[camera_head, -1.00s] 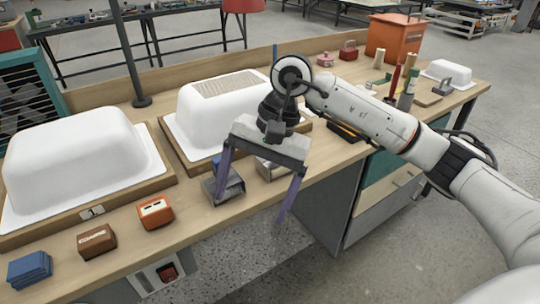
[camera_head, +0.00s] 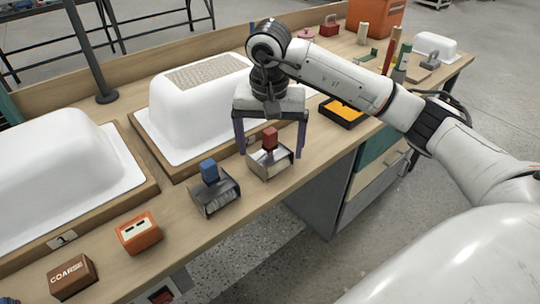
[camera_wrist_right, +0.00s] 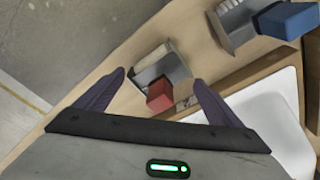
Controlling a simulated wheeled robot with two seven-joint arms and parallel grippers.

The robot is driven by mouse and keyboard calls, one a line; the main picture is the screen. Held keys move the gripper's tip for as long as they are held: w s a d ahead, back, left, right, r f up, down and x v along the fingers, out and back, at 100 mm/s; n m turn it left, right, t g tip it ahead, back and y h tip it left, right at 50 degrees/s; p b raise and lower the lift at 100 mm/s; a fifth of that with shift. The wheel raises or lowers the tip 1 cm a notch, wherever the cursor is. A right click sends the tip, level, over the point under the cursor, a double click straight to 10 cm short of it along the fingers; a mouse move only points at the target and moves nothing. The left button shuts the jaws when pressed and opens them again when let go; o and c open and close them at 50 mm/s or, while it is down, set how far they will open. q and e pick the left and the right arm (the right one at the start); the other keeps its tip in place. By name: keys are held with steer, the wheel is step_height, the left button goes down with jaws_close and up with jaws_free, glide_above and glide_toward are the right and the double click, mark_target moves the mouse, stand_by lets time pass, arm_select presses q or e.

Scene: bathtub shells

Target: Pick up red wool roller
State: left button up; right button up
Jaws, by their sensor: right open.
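The red wool roller, with a red block-like handle (camera_head: 270,139) above a grey metal frame (camera_head: 270,164), stands on the wooden bench. In the right wrist view its red handle (camera_wrist_right: 160,96) lies between the purple fingers, with the metal and pale roller part (camera_wrist_right: 158,66) beyond. My right gripper (camera_head: 271,151) is open and empty, pointing down. Its fingers straddle the handle in both views; no contact is clear. In the right wrist view the gripper (camera_wrist_right: 158,79) is also spread wide. My left gripper is out of view.
A blue-handled roller (camera_head: 212,185) stands just left of the red one. White tub shells (camera_head: 200,105) on wooden boards are behind. An orange block (camera_head: 139,232) and a brown COARSE block (camera_head: 72,277) lie left. A yellow-black tray (camera_head: 343,113) is right.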

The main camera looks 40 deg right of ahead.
mark_target(270, 129)
steer(key=shift+w+d+f, duration=0.15)
steer(key=shift+f, duration=1.15)
steer(key=c, duration=1.3)
step_height(270, 129, up, 10)
steer(key=shift+r+p, duration=0.1)
steer(key=shift+p, duration=0.2)
steer(key=o, duration=0.3)
